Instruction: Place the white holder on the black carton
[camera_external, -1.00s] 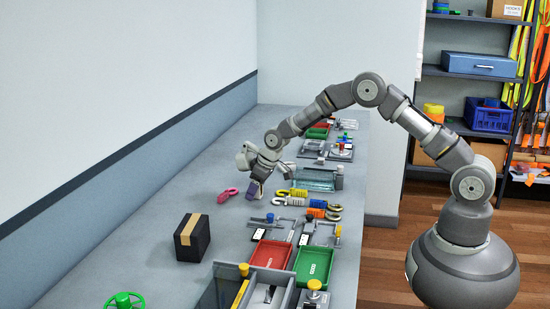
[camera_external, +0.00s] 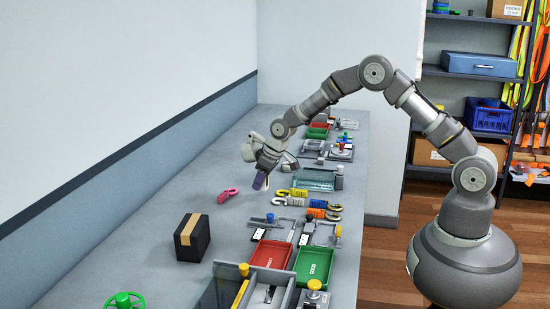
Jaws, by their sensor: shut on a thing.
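The black carton (camera_external: 192,238) sits upright on the grey counter, with a tan strip of tape over its top and front. My gripper (camera_external: 262,182) points down above the counter, beyond the carton and to its right. It is shut, with a purple-grey part at its tip. A small pale piece, seemingly the white holder (camera_external: 267,184), shows beside that part. The rest of the holder is hidden, and its shape cannot be made out.
A pink shackle (camera_external: 228,195) lies left of my gripper. Hooks (camera_external: 318,204), a red tray (camera_external: 271,254) and a green tray (camera_external: 312,264) line the right side. A green wheel (camera_external: 124,301) lies in front. Bare counter surrounds the carton's left and far sides.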

